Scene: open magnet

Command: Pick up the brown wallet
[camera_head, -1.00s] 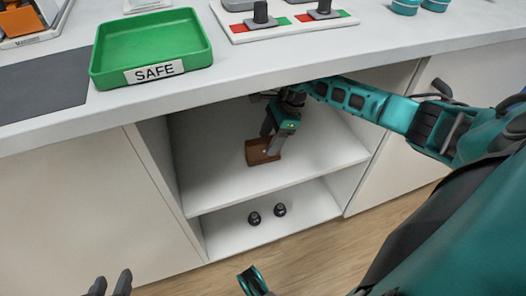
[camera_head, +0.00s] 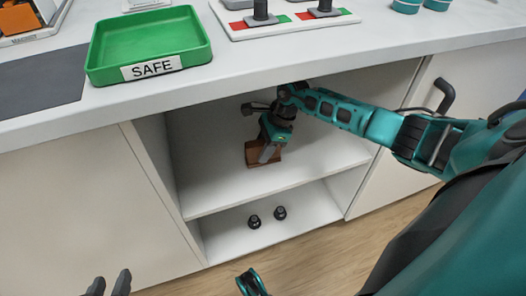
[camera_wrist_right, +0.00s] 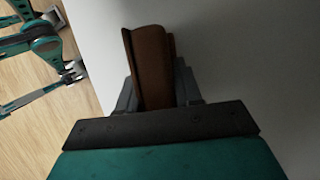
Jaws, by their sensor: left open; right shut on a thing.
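The brown wallet (camera_head: 252,156) is on the upper shelf of the open cabinet under the counter. My right gripper (camera_head: 268,153) reaches into the cabinet and is shut on the wallet. In the right wrist view the wallet (camera_wrist_right: 152,68) stands up between the two fingers (camera_wrist_right: 153,92), which press on its sides. Whether the wallet still touches the shelf cannot be told. My left gripper (camera_head: 108,284) is open and empty at the bottom left of the head view, well away from the wallet.
The counter edge (camera_head: 250,77) hangs over the shelf (camera_head: 310,165). Two small black objects (camera_head: 267,216) stand on the lower shelf. A green tray marked SAFE (camera_head: 195,55) and a white board with black knobs (camera_head: 285,24) are on the counter.

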